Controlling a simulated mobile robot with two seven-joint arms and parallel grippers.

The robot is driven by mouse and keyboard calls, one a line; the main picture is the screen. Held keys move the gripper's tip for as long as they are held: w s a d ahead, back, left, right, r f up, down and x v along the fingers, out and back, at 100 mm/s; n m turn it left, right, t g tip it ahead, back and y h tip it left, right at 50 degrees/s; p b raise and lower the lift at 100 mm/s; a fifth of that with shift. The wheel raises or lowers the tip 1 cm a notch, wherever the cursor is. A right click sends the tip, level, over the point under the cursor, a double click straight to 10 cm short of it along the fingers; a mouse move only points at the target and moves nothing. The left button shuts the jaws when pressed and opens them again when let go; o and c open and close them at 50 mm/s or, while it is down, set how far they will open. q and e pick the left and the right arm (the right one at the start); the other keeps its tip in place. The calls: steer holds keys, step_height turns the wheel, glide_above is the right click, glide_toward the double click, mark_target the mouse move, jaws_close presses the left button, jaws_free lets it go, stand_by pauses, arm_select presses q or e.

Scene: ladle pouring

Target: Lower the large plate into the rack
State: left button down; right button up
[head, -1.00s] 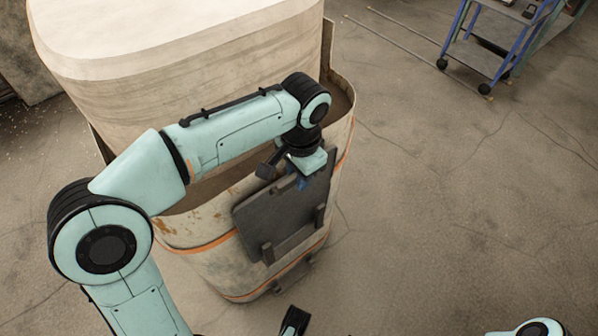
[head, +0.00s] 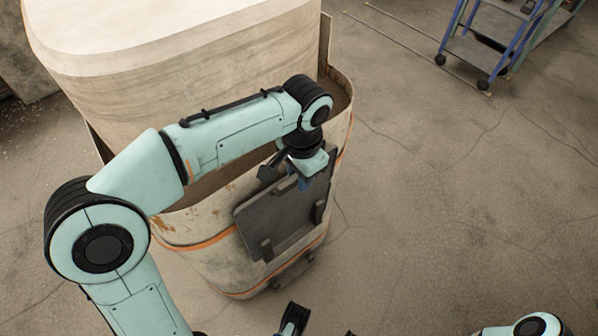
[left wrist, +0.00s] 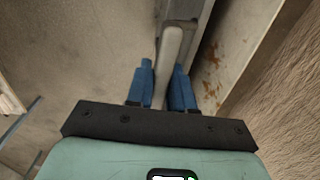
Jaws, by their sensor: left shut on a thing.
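The large plate (head: 284,215) is a flat dark grey panel, tilted in the picture, at the near side of a tall pale container. My left gripper (head: 303,183) is above it, shut on its upper part. In the left wrist view its blue fingers (left wrist: 163,88) close on both sides of a light grey bar of the plate (left wrist: 170,55). The rack appears as small dark brackets (head: 267,249) in front of the plate and a dark ledge (head: 292,272) below it on the container's side. Whether the plate's lower edge touches the ledge cannot be told.
The container (head: 190,225), with an orange band and worn rim, holds a big pale block (head: 190,60) just behind my left arm. A blue wheeled cart (head: 485,50) stands at the far right. The concrete floor (head: 450,200) to the right is clear.

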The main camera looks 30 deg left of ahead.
arm_select(q)
steer(key=shift+r, duration=0.15)
steer(key=c, duration=0.9)
jaws_free()
steer(key=shift+f, duration=0.2)
steer(key=shift+r, duration=0.1)
steer(key=r+p, duration=0.8)
steer(key=shift+s+d, duration=0.1)
steer(key=shift+d, duration=0.1)
